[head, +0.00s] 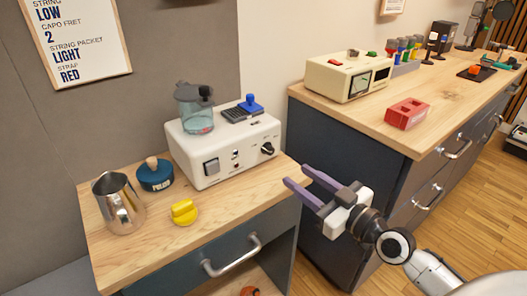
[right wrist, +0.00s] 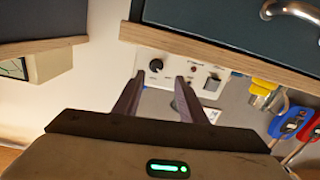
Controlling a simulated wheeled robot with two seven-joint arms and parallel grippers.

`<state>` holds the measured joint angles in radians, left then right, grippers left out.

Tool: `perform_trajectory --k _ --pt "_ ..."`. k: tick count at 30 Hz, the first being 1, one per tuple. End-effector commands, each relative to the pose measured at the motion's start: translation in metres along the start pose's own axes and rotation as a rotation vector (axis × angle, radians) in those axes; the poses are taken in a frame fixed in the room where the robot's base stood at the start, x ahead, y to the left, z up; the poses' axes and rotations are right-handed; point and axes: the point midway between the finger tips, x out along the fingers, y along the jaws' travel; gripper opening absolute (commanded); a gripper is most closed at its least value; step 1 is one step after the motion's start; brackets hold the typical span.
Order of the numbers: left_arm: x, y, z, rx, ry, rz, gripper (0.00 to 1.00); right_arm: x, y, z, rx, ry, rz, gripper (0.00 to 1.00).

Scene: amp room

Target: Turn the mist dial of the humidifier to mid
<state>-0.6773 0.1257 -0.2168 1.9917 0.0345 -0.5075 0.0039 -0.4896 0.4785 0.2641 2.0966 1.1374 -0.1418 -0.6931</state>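The humidifier (head: 218,157) is a white box on the wooden top of the left cabinet, with a clear tank (head: 197,117) on it. Its black mist dial (head: 267,148) is at the right end of the front face; its pointer setting is too small to read. The dial also shows in the right wrist view (right wrist: 155,65), which looks upside down. My right gripper (head: 298,176) is open and empty, in front of and to the right of the humidifier, apart from the dial. In the wrist view its fingers (right wrist: 159,77) point toward the dial's side of the panel. My left gripper is not in view.
A metal pitcher (head: 118,203), a blue round pot (head: 155,175) and a yellow piece (head: 184,212) stand left of and before the humidifier. A blue-handled piece (head: 250,106) sits on its top.

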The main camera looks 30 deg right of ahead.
Motion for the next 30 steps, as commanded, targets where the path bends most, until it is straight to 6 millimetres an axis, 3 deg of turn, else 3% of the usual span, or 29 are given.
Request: perform_trajectory --k 7,21,30 --pt "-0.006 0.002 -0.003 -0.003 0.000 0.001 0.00 0.020 0.008 -0.015 -0.001 0.031 0.010 0.38" --pt "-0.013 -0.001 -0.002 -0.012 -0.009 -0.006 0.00 0.093 0.008 -0.014 -0.001 0.027 0.009 0.38" --pt "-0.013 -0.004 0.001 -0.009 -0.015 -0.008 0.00 0.104 0.007 -0.012 -0.002 0.024 0.006 0.38"
